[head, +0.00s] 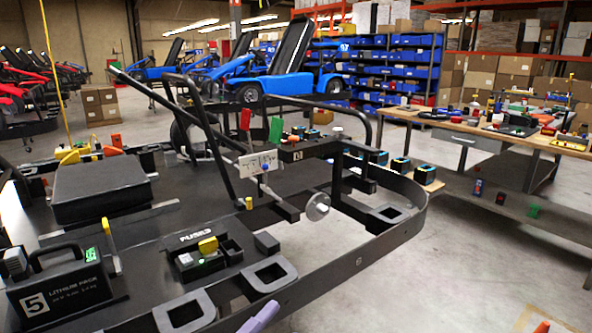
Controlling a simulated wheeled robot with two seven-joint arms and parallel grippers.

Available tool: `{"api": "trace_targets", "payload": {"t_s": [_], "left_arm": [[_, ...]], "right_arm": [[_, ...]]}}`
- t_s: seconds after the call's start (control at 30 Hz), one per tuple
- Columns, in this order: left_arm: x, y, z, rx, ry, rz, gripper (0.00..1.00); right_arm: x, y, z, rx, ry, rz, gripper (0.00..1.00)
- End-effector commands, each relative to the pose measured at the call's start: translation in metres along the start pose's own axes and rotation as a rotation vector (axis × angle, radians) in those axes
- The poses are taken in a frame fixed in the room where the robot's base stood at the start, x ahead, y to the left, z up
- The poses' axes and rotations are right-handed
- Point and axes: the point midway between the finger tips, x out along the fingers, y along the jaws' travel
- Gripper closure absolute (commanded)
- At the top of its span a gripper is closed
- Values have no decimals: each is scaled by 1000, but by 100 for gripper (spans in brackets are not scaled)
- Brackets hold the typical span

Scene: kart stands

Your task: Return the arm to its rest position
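Neither of my grippers can be made out in the head view, and no arm of mine shows clearly. A pale lavender piece (260,318) pokes in at the bottom edge, in front of the kart frame's rim; I cannot tell what it belongs to. The black kart frame (385,243) on its stand fills the middle and left. On it sit a black battery pack (66,284) marked 5, a dark box marked PULS3 (203,258) with a yellow switch, and a black padded block (102,188).
A wooden workbench (480,137) with tools stands at the right, with small items on its lower shelf. Blue karts (275,80) and shelves of blue bins (408,69) are behind. Bare concrete floor (440,270) lies between the kart and the bench.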

Motion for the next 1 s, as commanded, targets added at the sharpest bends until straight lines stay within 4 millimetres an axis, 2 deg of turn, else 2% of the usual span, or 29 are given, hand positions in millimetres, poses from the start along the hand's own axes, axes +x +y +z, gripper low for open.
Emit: {"api": "trace_targets", "payload": {"t_s": [0.03, 0.1, 0.17, 0.2, 0.3, 0.4, 0.5, 0.6, 0.7, 1.0], "left_arm": [[-27, 26, 22, -174, -146, 37, 43], [-63, 58, 46, -382, -324, 76, 43], [-97, 85, 61, -543, -469, 103, 43], [-121, 103, 68, -645, -562, 119, 43], [-182, 144, 74, -869, -777, 146, 43], [-235, 175, 70, -1042, -957, 161, 43], [-273, 195, 63, -1159, -1085, 167, 43], [-296, 206, 56, -1226, -1161, 169, 43], [-305, 210, 54, -1252, -1192, 169, 43], [-305, 210, 54, -1252, -1192, 171, 43]], "right_arm": [[0, 0, 0, 0, -1, 0, 42], [0, 0, 0, 0, -1, 0, 42], [0, 0, 0, 0, -1, -1, 42], [0, 0, 0, 0, -1, -1, 42], [0, 0, 0, 0, -1, -1, 42], [0, -1, 0, 0, -1, -1, 42], [0, -1, 0, 0, -1, -1, 42], [0, -1, 0, 0, 0, -1, 42], [0, -1, 0, 0, 0, -1, 42], [0, -1, 0, 0, 1, -1, 42]]}}
